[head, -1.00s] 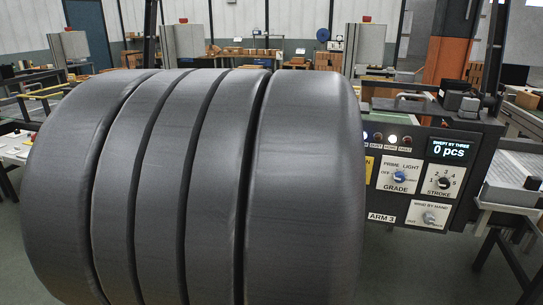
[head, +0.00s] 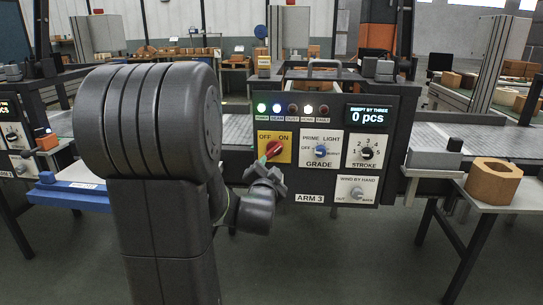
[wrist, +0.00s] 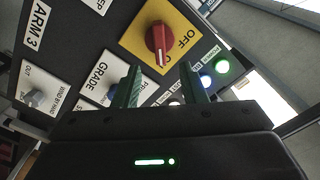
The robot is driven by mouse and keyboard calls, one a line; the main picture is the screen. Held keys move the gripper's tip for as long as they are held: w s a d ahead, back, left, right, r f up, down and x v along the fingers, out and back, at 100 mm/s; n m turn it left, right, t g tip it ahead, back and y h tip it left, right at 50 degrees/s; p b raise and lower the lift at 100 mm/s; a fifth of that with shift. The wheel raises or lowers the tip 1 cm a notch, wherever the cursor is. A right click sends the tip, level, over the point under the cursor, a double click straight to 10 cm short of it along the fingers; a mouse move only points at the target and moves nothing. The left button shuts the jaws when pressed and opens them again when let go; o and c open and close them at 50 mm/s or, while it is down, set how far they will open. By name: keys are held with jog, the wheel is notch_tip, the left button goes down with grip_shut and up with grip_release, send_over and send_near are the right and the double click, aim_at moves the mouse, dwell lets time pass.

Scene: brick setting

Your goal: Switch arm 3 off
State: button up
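The arm 3 panel (head: 330,197) stands ahead with its "ARM 3" label at the bottom. Its red knob (head: 273,149) sits on a yellow OFF/ON plate (head: 287,156) at the upper left. In the wrist view, the red knob (wrist: 157,42) shows turned sideways, its white mark toward the ON side. The green power lamp (wrist: 222,66) is lit. My gripper (head: 268,176) is just below and in front of the red knob. In the wrist view, my gripper (wrist: 158,68) is open and its two fingers are apart with nothing between them; the knob is beyond their tips.
The grade knob (head: 320,150), stroke knob (head: 367,153) and wind-by-hand knob (head: 357,192) are close by on the panel. The display (head: 368,116) reads 0 pcs. A neighbouring panel (head: 20,130) is at far left.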

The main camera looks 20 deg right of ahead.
aim_at(273, 153)
jog(key=x, duration=0.9)
jog(key=shift+w+d, duration=0.1)
jog(key=shift+w, duration=0.15)
jog(key=shift+c, duration=0.5)
grip_shut()
